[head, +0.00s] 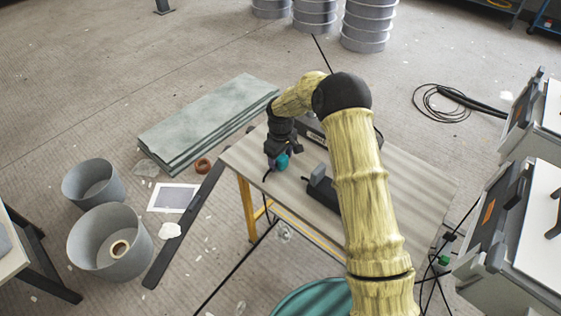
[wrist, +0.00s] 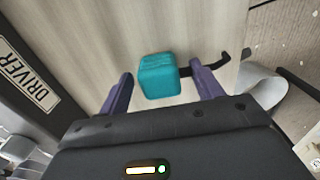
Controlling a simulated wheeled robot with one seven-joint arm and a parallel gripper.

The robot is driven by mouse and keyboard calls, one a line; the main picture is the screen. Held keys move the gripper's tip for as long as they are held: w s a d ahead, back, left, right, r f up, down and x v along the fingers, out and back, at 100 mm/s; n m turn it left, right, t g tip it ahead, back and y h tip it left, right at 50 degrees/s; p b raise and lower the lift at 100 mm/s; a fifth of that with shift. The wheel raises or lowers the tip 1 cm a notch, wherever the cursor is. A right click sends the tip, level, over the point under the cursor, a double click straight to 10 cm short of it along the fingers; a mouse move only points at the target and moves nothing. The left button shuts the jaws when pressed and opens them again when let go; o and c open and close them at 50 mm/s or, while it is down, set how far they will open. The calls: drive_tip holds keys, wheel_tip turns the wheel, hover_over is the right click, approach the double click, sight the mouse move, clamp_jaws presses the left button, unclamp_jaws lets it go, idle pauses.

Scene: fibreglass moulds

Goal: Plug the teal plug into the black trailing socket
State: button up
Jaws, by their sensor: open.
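The teal plug (wrist: 158,76) is a rounded block with a short black cable running off to the right in the wrist view. It also shows in the head view (head: 282,162), at the left end of the table, partly hidden by my gripper (head: 276,155). In the wrist view my gripper (wrist: 160,72) is open, with its purple fingers on either side of the plug and gaps showing. The black trailing socket (head: 322,202) lies on the table to the right of the plug, with a grey block (head: 318,177) at its far end. The socket is partly hidden by my arm.
A dark case (wrist: 28,80) labelled DRIVER lies beside the plug. The wooden table (head: 415,185) has bare room right of my arm. Grey buckets (head: 110,240) and green-grey sheets (head: 208,120) are on the floor to the left. Grey cases (head: 515,225) stand at the right.

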sight(281, 156)
drive_tip(key=c, duration=1)
drive_tip(key=shift+r, duration=0.1)
wheel_tip(281, 156, up, 10)
drive_tip(key=shift+f, duration=0.1)
